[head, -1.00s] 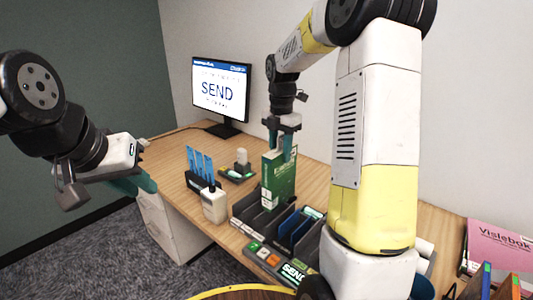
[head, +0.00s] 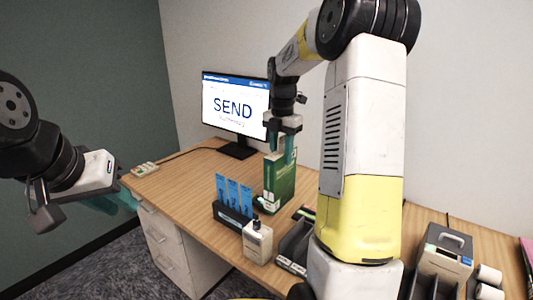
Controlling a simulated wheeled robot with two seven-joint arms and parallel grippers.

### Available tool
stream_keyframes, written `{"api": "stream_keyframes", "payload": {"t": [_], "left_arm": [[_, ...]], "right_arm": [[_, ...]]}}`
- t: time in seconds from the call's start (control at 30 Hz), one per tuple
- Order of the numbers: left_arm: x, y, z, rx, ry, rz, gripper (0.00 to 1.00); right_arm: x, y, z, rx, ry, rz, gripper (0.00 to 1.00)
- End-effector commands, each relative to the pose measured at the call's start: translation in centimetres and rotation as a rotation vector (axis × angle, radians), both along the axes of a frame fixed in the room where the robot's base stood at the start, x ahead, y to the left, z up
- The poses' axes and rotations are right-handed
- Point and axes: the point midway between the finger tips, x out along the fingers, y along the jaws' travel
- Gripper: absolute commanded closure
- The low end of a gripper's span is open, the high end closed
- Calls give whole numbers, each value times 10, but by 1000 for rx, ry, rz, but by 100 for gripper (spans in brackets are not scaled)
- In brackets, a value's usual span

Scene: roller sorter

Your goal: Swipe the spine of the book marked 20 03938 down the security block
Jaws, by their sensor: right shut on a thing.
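The green book (head: 282,184) is upright over the desk, in front of the monitor's right side. Its printing is too small to read, so I cannot confirm the number. My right gripper (head: 281,150) is shut on the book's top edge from above. I cannot tell if the book's lower edge touches the desk. My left gripper (head: 122,202) hangs at the left, beside the desk and away from the book. Its teal fingers overlap from this angle, so its opening is unclear. I cannot pick out the security block with certainty.
The monitor (head: 233,104) reads SEND. Dark sorter trays (head: 297,243) are partly hidden by my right arm. A grey handled box (head: 442,262) stands right. The desk's left part is mostly clear.

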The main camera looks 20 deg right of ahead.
Motion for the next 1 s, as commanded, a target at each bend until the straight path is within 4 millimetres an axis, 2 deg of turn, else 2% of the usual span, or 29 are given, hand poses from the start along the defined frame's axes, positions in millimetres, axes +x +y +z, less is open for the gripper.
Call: {"api": "stream_keyframes", "payload": {"t": [0.73,1.0], "left_arm": [[0,0,0,0,0,0,76],[0,0,0,0,0,0,76]], "right_arm": [[-15,20,-43,0,0,2,100],[-15,20,-62,0,0,2,100]]}}
